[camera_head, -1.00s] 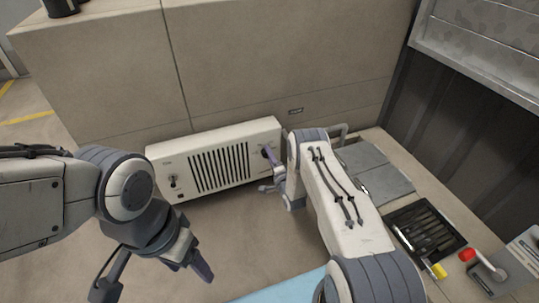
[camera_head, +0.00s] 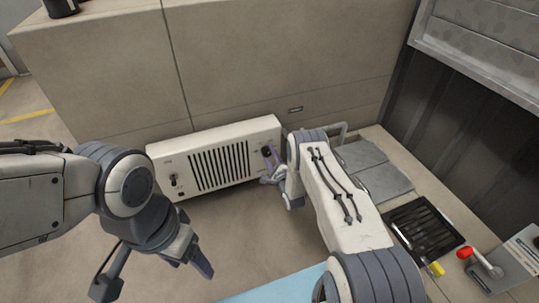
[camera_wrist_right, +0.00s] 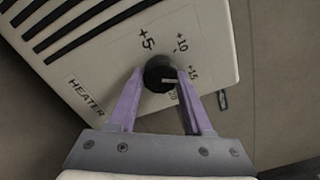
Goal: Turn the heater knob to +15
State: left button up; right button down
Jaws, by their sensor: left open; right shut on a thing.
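The heater (camera_head: 215,158) is a white box with a black grille, standing against the wall in the head view. Its black knob (camera_head: 267,151) is at the right end of the front, with the scale marks +5, +10 and +15 around it in the right wrist view. My right gripper (camera_wrist_right: 160,85) is shut on the knob (camera_wrist_right: 158,72), one purple finger on each side. The knob's pale pointer line points right, roughly toward +15; a finger partly covers a lower mark. My left gripper (camera_head: 202,263) is open and empty, in front of the heater and apart from it.
A small switch (camera_head: 174,180) sits at the heater's left end. A grey panel (camera_head: 375,170), a black slotted tray (camera_head: 424,230) and a red-ended handle (camera_head: 465,253) lie to the right. A blue surface (camera_head: 275,287) is at the bottom. Floor before the heater is clear.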

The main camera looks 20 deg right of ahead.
jog(key=shift+s+f, duration=0.1)
jog(key=shift+f, duration=0.05)
jog(key=shift+c, duration=1.6)
grip_release()
jog(key=s+p, duration=0.4)
jog(key=s, duration=0.6)
jog(key=shift+s+d+p, duration=0.15)
jog(key=shift+s+p, duration=0.1)
jog(key=shift+p, duration=0.1)
